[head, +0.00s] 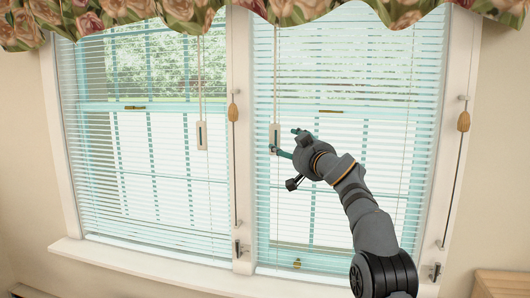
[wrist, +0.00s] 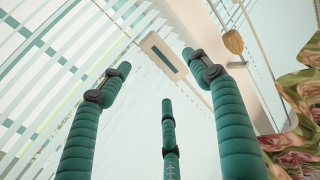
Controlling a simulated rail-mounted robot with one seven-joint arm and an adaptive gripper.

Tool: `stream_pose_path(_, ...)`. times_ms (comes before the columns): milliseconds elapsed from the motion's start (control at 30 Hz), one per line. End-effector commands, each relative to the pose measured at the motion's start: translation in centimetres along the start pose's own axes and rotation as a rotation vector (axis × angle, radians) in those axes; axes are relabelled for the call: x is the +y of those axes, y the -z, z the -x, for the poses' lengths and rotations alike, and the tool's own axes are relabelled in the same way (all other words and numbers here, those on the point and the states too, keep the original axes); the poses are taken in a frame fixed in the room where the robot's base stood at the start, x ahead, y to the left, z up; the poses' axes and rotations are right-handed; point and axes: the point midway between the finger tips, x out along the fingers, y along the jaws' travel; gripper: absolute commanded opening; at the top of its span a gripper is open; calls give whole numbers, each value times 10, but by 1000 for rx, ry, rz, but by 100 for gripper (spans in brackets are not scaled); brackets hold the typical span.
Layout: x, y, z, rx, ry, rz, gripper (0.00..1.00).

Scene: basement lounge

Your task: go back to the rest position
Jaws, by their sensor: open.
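My gripper (head: 284,141) is raised in front of the right window in the head view, its teal fingers spread towards the blinds. In the wrist view my gripper (wrist: 158,78) shows three teal fingers standing apart with nothing between them. A white pull handle (wrist: 163,55) on a cord hangs beyond the fingertips. In the head view this handle (head: 275,134) seems to be right by the fingers; I cannot tell whether they touch it.
Blinds cover the left window (head: 145,170) and the right window (head: 340,200). A second white handle (head: 202,136) hangs on the left. Wooden cord knobs (head: 234,112) hang by the frames. A floral valance (head: 120,18) runs above and a sill (head: 150,278) below.

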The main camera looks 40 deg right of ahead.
Motion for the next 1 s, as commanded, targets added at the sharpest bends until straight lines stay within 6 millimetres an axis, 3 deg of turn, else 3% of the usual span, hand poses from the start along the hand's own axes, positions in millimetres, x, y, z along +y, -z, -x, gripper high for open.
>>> stream_pose_path(267,0,0,-5,0,1,0,62)
stream_pose_path(700,0,0,-50,0,0,-1,62)
stream_pose_path(1000,0,0,-70,0,0,0,62)
